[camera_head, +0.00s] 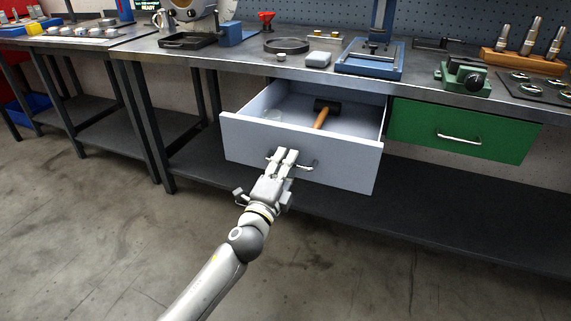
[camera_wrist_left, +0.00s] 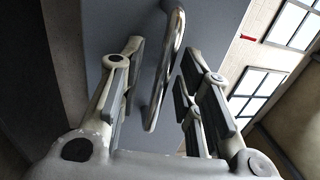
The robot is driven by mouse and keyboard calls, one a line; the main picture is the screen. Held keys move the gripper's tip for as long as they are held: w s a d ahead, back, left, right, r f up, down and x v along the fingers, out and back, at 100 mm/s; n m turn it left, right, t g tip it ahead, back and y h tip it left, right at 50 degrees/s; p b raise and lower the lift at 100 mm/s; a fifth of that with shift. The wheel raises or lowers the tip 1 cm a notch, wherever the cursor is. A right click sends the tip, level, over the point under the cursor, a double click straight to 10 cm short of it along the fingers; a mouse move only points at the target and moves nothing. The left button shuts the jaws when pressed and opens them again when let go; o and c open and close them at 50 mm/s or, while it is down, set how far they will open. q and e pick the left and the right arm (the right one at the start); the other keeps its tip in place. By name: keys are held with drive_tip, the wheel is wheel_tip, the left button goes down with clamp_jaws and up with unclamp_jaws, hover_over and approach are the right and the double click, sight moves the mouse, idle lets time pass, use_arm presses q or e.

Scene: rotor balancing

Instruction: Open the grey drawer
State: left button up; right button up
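The grey drawer (camera_head: 285,150) under the workbench stands pulled out, its inside showing. A hammer (camera_head: 323,112) with a wooden handle and a dark head lies in it, beside a small clear round item (camera_head: 272,115). My left gripper (camera_head: 284,157) is at the drawer's front, at its metal bar handle (camera_head: 306,167). In the left wrist view the handle (camera_wrist_left: 165,75) passes between the two fingers, with gaps visible beside it. The fingers are apart and not closed on it. My right gripper is not in view.
A shut green drawer (camera_head: 462,131) is to the right. The bench top (camera_head: 232,60) above carries a blue-based press (camera_head: 370,58), a green vise (camera_head: 463,77) and other tools. A dark lower shelf (camera_head: 430,218) runs beneath. The floor in front is clear.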

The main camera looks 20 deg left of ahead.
use_arm(q)
drive_tip(key=shift+s, duration=0.1)
drive_tip(key=s+f, duration=0.2)
drive_tip(key=s, duration=0.9)
drive_tip(key=shift+s+a, duration=0.2)
drive_tip(key=shift+s, duration=0.1)
drive_tip(key=shift+f, duration=0.1)
